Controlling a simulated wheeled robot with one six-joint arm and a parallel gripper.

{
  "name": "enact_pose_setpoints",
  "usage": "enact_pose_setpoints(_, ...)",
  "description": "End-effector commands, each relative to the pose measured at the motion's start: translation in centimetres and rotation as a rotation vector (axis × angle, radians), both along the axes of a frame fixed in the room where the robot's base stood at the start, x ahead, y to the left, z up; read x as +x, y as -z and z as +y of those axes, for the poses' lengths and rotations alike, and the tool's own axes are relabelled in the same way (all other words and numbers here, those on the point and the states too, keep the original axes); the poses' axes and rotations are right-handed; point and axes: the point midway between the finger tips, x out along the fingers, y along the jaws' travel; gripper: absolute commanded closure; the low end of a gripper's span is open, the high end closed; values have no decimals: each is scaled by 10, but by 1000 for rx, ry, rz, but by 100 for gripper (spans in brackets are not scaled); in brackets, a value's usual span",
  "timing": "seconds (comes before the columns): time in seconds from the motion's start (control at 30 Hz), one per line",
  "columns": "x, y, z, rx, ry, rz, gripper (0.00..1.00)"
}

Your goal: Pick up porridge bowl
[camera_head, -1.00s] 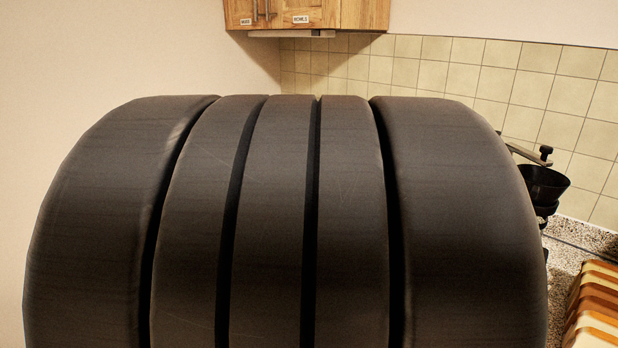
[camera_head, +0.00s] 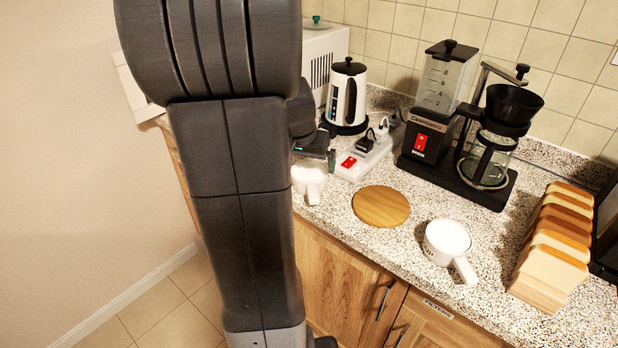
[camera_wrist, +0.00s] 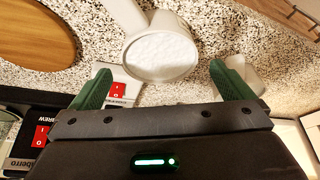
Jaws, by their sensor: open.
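A white bowl with a handle and pale white contents (camera_head: 309,178) stands upright on the counter beside my arm. It also shows in the wrist view (camera_wrist: 160,52), just beyond my fingertips, with its handle pointing to the upper left. My gripper (camera_wrist: 163,82) is open, and its green fingers are spread wider than the bowl. Nothing is held between them. In the head view my gripper (camera_head: 325,157) is mostly hidden by my arm, just above the bowl. A second white handled vessel with pale contents (camera_head: 447,240) stands farther right.
A round wooden board (camera_head: 381,206) lies to the right. A coffee maker (camera_head: 460,140) and bread slices in a rack (camera_head: 550,245) are beyond. A pale object (camera_wrist: 246,72) shows behind my right finger.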

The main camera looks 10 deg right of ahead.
Motion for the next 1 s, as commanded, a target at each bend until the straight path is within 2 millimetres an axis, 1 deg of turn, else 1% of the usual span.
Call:
enact_pose_setpoints(0.07,1,5,-1,0,0,2,0)
enact_pose_setpoints(0.3,10,35,-7,0,1,4,0)
enact_pose_setpoints(0.4,13,44,-8,1,0,3,0)
enact_pose_setpoints(0.5,15,49,-9,1,-1,2,0)
enact_pose_setpoints(0.73,16,49,-9,0,0,0,0)
enact_pose_setpoints(0.77,16,49,-9,0,0,0,4)
enact_pose_setpoints(0.8,16,49,-9,0,0,0,12)
enact_pose_setpoints(0.97,16,49,-9,0,0,0,43)
enact_pose_setpoints(1.0,16,49,-9,-1,-1,-1,45)
